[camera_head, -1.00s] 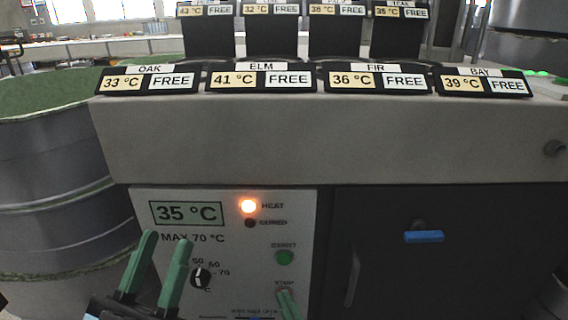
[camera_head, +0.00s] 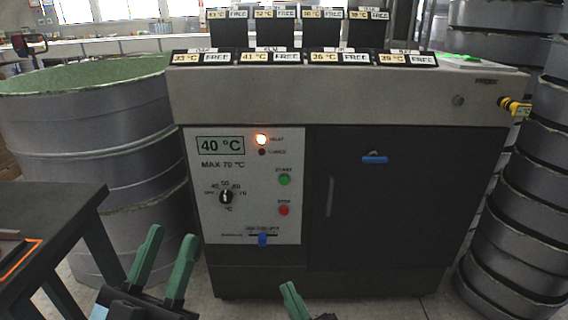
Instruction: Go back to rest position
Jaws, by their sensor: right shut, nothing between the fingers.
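My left gripper (camera_head: 172,236) is at the lower left, with its two green fingers apart and nothing between them. My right gripper (camera_head: 292,292) is at the bottom middle, shut, with its green tip just in the picture and the rest mostly cut off. Both are in front of the grey oven cabinet (camera_head: 340,105) and look clear of it. Its control panel (camera_head: 255,190) reads 40 °C and MAX 70 °C.
A dark table (camera_head: 50,205) stands close at the left. Large grey drums (camera_head: 110,140) are behind it, and stacked grey rings (camera_head: 520,240) stand at the right. Several label plates, all reading FREE, line the cabinet top. Some floor (camera_head: 390,307) shows in front of the cabinet.

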